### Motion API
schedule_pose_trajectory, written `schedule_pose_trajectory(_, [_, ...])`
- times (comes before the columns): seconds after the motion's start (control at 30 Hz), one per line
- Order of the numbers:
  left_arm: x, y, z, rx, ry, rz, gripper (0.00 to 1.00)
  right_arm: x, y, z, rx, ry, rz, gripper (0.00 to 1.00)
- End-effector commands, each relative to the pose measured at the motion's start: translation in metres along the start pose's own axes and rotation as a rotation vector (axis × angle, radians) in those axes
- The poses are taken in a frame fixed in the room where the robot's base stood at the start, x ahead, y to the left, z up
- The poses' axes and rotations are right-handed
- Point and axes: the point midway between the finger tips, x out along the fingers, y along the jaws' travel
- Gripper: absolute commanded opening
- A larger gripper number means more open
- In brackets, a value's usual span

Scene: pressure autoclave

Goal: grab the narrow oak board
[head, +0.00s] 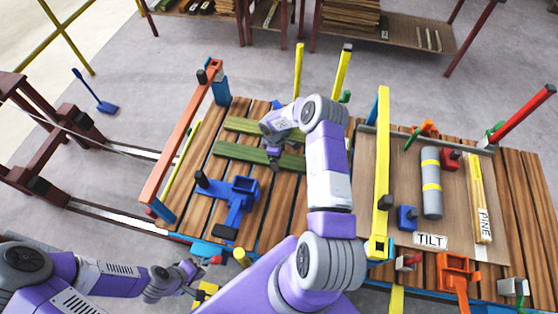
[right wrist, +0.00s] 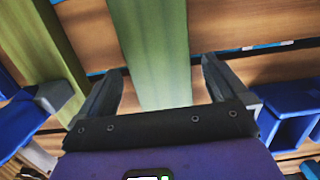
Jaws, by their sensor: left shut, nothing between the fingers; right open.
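Two green-tinted boards lie on the slatted deck in the head view: an upper one (head: 240,124) and a lower one (head: 235,151). I cannot tell from the pictures which is the narrow oak board. My right gripper (head: 275,162) is over the lower board, partly hidden by its own arm. In the right wrist view the right gripper (right wrist: 161,68) is open, its fingers on either side of a green board (right wrist: 150,45), with no visible grip. A second, olive board (right wrist: 45,50) lies left of it. My left gripper (head: 194,270) is shut and empty at the deck's front edge.
A blue clamp-like fixture (head: 238,203) stands on the deck in front of the boards. An orange bar (head: 180,130) is on the left and a yellow bar (head: 381,160) on the right. Beyond lies a panel with a grey cylinder (head: 431,182) and a yellow "PINE" piece (head: 478,200).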

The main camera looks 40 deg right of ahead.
Motion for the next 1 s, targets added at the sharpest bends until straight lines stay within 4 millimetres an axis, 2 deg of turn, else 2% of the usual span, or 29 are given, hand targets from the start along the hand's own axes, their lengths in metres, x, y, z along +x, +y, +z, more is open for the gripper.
schedule_pose_trajectory(0.1, [0.0007, -0.0003, 0.0, 0.0, 0.0, 0.0, 0.0, 0.0074, 0.0004, 0.0, 0.0, 0.0, 0.001, 1.0])
schedule_pose_trajectory(0.3, [0.0006, -0.0002, -0.0001, 0.0, 0.0, 0.0, 0.0, 0.0075, 0.0004, 0.0, 0.0, 0.0, 0.001, 1.0])
schedule_pose_trajectory(0.37, [0.0006, -0.0002, 0.0, 0.0, 0.0, 0.0, 0.0, 0.0074, 0.0004, 0.0, 0.0, 0.0, 0.001, 0.92])
schedule_pose_trajectory(0.9, [0.0007, -0.0003, 0.0, 0.0, 0.0, 0.0, 0.0, 0.0074, 0.0002, 0.0002, 0.0, 0.0, 0.001, 0.11])
schedule_pose_trajectory(1.0, [0.0006, -0.0003, 0.0, 0.0, 0.0, 0.0, 0.0, 0.0062, 0.0011, -0.0003, 0.0, 0.001, 0.003, 0.11])
